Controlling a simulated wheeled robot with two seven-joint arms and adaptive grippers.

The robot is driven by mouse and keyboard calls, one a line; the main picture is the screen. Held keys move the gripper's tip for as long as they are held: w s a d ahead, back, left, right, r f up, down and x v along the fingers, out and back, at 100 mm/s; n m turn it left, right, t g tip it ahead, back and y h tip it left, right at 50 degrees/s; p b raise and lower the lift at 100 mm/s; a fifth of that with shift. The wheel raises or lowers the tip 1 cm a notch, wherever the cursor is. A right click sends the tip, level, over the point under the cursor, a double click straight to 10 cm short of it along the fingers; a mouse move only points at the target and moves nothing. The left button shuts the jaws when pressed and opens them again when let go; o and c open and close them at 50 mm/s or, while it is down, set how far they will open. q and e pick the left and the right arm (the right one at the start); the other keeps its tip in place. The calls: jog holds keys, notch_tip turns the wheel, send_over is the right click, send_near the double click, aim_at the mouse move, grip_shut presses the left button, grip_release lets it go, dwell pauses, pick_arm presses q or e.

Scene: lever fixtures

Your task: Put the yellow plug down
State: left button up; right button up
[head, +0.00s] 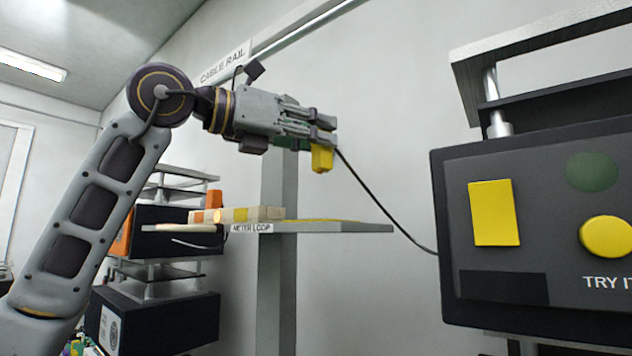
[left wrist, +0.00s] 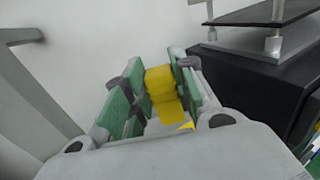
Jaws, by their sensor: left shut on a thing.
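The yellow plug (head: 321,158) is held in my left gripper (head: 322,140), above and in front of the shelf in the head view. A black cable runs from the plug down to the dark panel at the right. In the left wrist view the plug (left wrist: 161,92) sits between the green-padded fingers of the left gripper (left wrist: 158,85), which are shut on it. The plug hangs clear of the shelf surface in the head view. My right gripper is not in view.
A dark panel (head: 463,270) with yellow pads stands at the right. Dark equipment (head: 160,315) is stacked at lower left. The air between shelf and panel is free except for the cable.

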aim_at(315, 172)
pick_arm(q)
jog(key=shift+f, duration=1.55)
jog(key=shift+f, duration=0.1)
jog(key=shift+f, duration=1.95)
jog(key=shift+f, duration=0.25)
jog(key=o, duration=1)
jog(key=shift+o, duration=0.2)
jog(key=shift+a+r, duration=0.15)
jog(key=shift+r, duration=0.1)
jog(key=b+v, duration=0.2)
jog(key=v, duration=0.9)
jog(key=shift+s+a+b, duration=0.2)
jog(key=shift+a+b, duration=0.15)
